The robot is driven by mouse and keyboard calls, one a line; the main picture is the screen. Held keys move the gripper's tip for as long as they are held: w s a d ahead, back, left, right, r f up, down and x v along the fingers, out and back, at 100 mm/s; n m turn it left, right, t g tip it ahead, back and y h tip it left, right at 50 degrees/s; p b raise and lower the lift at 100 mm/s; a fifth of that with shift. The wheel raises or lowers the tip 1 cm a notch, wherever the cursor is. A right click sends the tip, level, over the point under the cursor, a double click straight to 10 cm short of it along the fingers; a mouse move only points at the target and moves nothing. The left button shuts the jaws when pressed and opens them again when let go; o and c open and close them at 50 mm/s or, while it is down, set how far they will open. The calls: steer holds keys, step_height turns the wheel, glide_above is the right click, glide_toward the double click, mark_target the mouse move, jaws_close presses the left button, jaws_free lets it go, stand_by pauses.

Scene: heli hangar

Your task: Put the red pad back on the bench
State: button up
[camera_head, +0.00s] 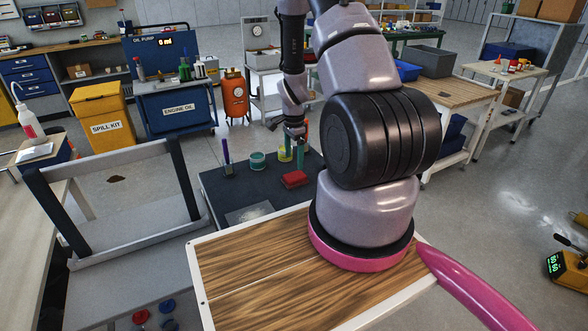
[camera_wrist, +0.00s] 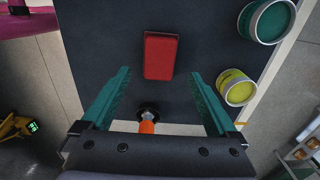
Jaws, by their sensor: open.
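The red pad (camera_head: 294,179) lies on the dark top of a low bench (camera_head: 222,190) in the head view. In the wrist view the red pad (camera_wrist: 160,56) is a plain upright rectangle on the dark surface, just beyond the fingertips and roughly centred between them. My gripper (camera_head: 297,141) hangs above the bench by the pad. In the wrist view the teal fingers of my gripper (camera_wrist: 160,76) are spread wide with nothing between the tips. The pad is apart from both fingers.
A teal can (camera_head: 257,160) and a yellow can (camera_head: 285,154) stand behind the pad. A dark-handled tool (camera_head: 227,158) stands at the bench's left. An orange-handled item (camera_wrist: 147,126) with a black round part shows near the gripper's palm. A grey frame (camera_head: 120,205) stands left.

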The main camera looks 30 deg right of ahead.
step_height(320, 180, up, 5)
steer(key=s+a+r+n+t+y, duration=0.1)
steer(key=a+r+n+t, duration=0.2)
steer(key=r, duration=0.9)
steer(key=s+a+r+n, duration=0.2)
steer(key=a+r+n, duration=0.15)
steer(key=r, duration=0.95)
steer(key=s+a+r+n+t, duration=0.2)
steer(key=s+a+r+n, duration=0.1)
steer(key=s+r, duration=0.4)
steer(key=s+a+r+n+t+y, duration=0.1)
steer(key=s+a+r+n+t, duration=0.1)
steer(key=s+r, duration=0.6)
steer(key=shift+s+a+n, duration=0.75)
steer(key=shift+s+n, duration=0.1)
steer(key=shift+n, duration=0.2)
steer(key=shift+r, duration=0.1)
